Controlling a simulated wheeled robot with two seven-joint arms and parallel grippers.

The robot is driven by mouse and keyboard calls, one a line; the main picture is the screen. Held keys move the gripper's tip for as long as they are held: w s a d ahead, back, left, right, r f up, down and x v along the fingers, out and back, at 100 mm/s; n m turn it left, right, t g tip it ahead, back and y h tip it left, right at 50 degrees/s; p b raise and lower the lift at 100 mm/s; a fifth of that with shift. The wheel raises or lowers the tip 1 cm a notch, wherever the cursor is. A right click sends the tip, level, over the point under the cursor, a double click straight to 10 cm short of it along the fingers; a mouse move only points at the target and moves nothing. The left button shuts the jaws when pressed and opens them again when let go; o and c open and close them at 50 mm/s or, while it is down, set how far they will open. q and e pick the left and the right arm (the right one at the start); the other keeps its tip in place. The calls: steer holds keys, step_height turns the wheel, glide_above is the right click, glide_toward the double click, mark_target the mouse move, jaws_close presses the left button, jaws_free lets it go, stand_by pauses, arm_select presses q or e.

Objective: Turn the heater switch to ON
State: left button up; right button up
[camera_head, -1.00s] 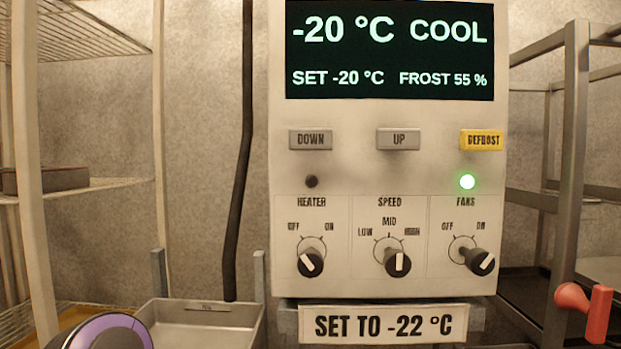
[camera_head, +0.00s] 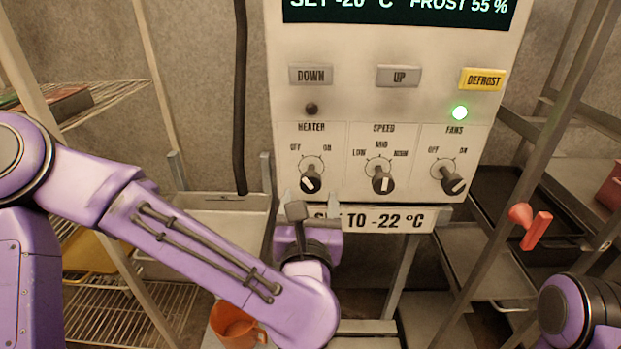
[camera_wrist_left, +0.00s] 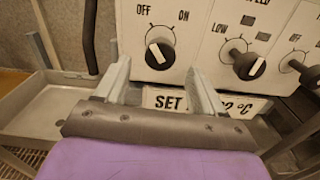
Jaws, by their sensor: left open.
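The heater switch (camera_head: 311,180) is a black knob with a white mark, low on the left of the white control panel (camera_head: 400,110). Its mark tilts up and left toward OFF, and the lamp (camera_head: 311,108) above it is dark. In the left wrist view the heater switch (camera_wrist_left: 160,50) shows beyond and between the two fingertips. My left gripper (camera_head: 310,198) is open and empty, just below the knob in the head view, partly covering the SET TO -22 °C label (camera_head: 385,220). I cannot tell whether a finger touches the panel. My right gripper is out of view.
The speed knob (camera_head: 382,180) and fans knob (camera_head: 452,182) sit to the right; the fans lamp (camera_head: 460,112) glows green. A metal tray (camera_head: 215,205) is left of the gripper. An orange mug (camera_head: 235,322) is below my arm. A red handle (camera_head: 535,228) is at right.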

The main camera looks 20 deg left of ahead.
mark_target(311, 187)
arm_select(q)
steer(key=p+x, duration=0.1)
steer(key=x, duration=0.5)
steer(key=shift+f, duration=0.1)
steer(key=shift+d, duration=0.1)
steer(key=c, duration=1)
